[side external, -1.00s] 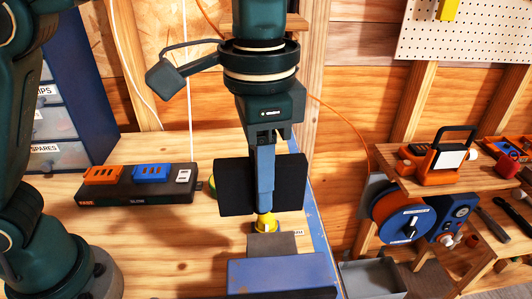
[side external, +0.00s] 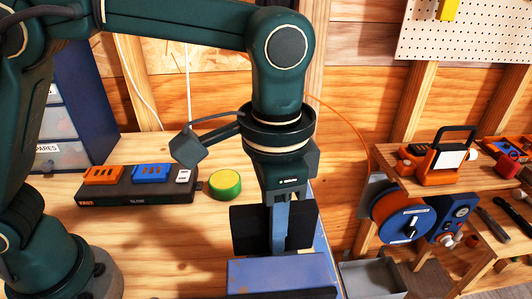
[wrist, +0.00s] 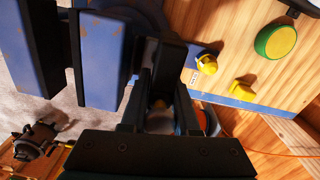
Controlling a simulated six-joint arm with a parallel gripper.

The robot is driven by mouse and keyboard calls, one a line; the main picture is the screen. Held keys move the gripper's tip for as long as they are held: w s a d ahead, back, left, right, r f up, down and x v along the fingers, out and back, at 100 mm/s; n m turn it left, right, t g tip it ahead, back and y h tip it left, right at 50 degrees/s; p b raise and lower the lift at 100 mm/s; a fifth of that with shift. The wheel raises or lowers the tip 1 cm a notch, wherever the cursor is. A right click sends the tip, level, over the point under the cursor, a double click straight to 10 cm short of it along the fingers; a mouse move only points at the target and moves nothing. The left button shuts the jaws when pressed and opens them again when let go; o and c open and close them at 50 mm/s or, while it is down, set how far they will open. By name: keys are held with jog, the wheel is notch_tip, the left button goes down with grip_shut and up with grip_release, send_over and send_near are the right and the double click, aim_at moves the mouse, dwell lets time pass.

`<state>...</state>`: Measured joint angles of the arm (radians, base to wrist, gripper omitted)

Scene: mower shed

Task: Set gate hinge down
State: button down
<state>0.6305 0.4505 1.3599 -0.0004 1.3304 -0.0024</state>
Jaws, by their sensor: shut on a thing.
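My gripper (side external: 278,245) points down and is shut on the gate hinge (side external: 302,228). I take the hinge to be the dark, flat piece showing on both sides of the fingers. Its lower edge is hidden behind the blue, worn vise-like block (side external: 282,274) at the front of the bench. I cannot tell whether the hinge touches the block or a surface. In the wrist view my fingers (wrist: 163,85) come close together, with the held part dark and hard to make out. Blue bars (wrist: 105,60) stand just left of them.
Two yellow pieces (wrist: 207,64) sit near the bench's blue edge in the wrist view. A grey bin (side external: 372,280) stands right of the block. The bench's middle is clear.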

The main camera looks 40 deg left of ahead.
jog(key=c, duration=0.7)
grip_release()
jog(key=shift+f, duration=0.1)
jog(key=shift+o, duration=0.2)
notch_tip(320, 180, up, 4)
jog(key=shift+r, duration=0.15)
jog(key=shift+o, duration=0.5)
jog(key=shift+r, duration=0.45)
